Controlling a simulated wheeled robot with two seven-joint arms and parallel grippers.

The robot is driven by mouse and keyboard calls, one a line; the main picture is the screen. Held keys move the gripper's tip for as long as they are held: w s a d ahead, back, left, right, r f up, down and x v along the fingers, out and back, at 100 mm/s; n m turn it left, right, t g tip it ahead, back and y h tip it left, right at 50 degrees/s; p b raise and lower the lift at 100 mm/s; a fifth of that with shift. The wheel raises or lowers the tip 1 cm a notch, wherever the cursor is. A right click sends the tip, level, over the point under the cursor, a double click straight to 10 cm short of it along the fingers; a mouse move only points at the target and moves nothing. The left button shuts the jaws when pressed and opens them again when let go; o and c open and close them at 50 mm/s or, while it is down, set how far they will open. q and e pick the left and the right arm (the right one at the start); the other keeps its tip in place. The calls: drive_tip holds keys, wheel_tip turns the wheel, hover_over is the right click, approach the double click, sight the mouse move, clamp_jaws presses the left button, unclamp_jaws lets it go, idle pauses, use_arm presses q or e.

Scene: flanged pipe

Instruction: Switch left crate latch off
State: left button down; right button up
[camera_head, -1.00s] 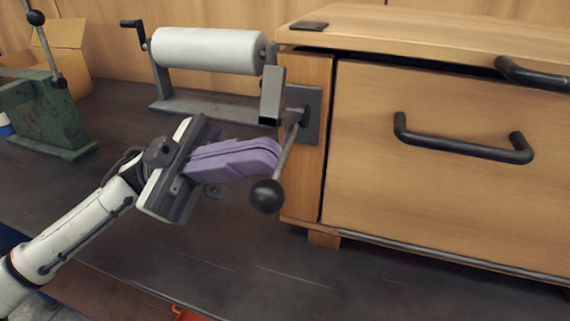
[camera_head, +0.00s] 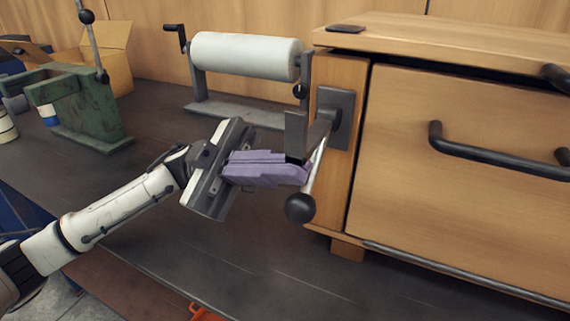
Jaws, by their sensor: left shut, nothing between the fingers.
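The crate latch (camera_head: 315,172) is a metal lever with a black ball knob, on a dark plate at the left front post of the wooden crate (camera_head: 460,135). The lever hangs down, slightly tilted, with the knob low. My left gripper (camera_head: 306,173) has purple fingers and is shut with nothing between them. Its fingertips are right beside the lever shaft, above the knob. I cannot tell whether they touch it. My right gripper is not in view.
A white roll (camera_head: 245,56) on a grey stand is behind my left gripper. A green machine (camera_head: 82,105) and an open cardboard box (camera_head: 108,55) stand at the back left. A black handle (camera_head: 490,155) sticks out of the crate front. The dark bench in front is clear.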

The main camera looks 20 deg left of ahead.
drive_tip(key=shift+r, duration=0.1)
